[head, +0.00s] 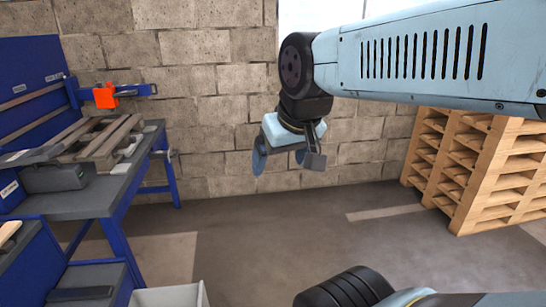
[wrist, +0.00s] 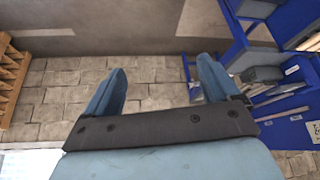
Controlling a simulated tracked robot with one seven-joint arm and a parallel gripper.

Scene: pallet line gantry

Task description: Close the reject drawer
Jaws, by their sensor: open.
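My gripper (head: 282,158) hangs in the air in front of the brick wall, well to the right of the blue bench. In the wrist view its two blue fingers (wrist: 160,88) stand wide apart with nothing between them. A grey drawer-like box (head: 95,277) with a dark bar shows beside the blue unit at the lower left of the head view. I cannot tell for certain whether it is the reject drawer, or how far it stands out. My gripper is far from it and touches nothing.
A white bin (head: 172,296) stands at the bottom. Stacked pallets (head: 480,170) stand at right. The middle floor is clear.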

